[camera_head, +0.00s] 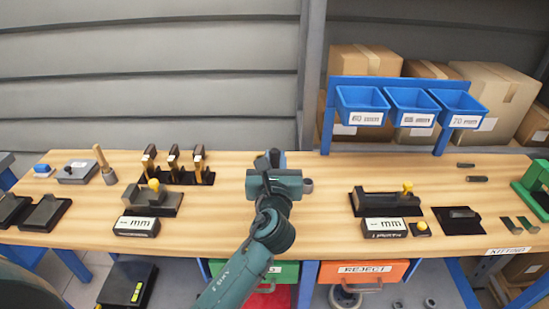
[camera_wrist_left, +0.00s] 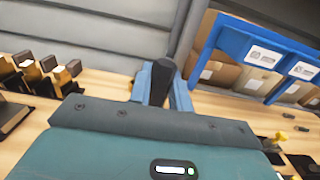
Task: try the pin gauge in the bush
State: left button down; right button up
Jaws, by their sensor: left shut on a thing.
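My left gripper (camera_head: 274,160) is over the middle of the workbench, pointing away towards the wall. In the left wrist view its two blue-grey fingers (camera_wrist_left: 164,88) are shut on a dark, rounded piece (camera_wrist_left: 166,66), which looks like the handle of the pin gauge. The rest of that piece is hidden by the gripper. A small grey cylinder (camera_head: 307,185) shows just right of the gripper in the head view. It may be the bush, but I cannot tell, nor whether anything touches it. My right gripper is not in view.
A black rack (camera_head: 182,177) with several upright gauges stands left. Fixtures with yellow knobs stand left (camera_head: 165,202) and right (camera_head: 375,203). Blue bins (camera_head: 362,101) hang on a frame behind. A REJECT drawer (camera_head: 362,273) is below the front edge. Bench beside the gripper is mostly clear.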

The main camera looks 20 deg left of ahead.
pick_arm(q)
jog(key=shift+s+a, duration=0.2)
jog(key=shift+s, duration=0.25)
jog(key=shift+f+b, duration=0.55)
jog(key=shift+f, duration=0.05)
jog(key=shift+f+b, duration=0.7)
jog(key=shift+f, duration=0.05)
jog(key=shift+f+b, duration=0.7)
jog(key=shift+b, duration=0.25)
jog(key=shift+f+b, duration=0.3)
jog(key=shift+f, duration=0.7)
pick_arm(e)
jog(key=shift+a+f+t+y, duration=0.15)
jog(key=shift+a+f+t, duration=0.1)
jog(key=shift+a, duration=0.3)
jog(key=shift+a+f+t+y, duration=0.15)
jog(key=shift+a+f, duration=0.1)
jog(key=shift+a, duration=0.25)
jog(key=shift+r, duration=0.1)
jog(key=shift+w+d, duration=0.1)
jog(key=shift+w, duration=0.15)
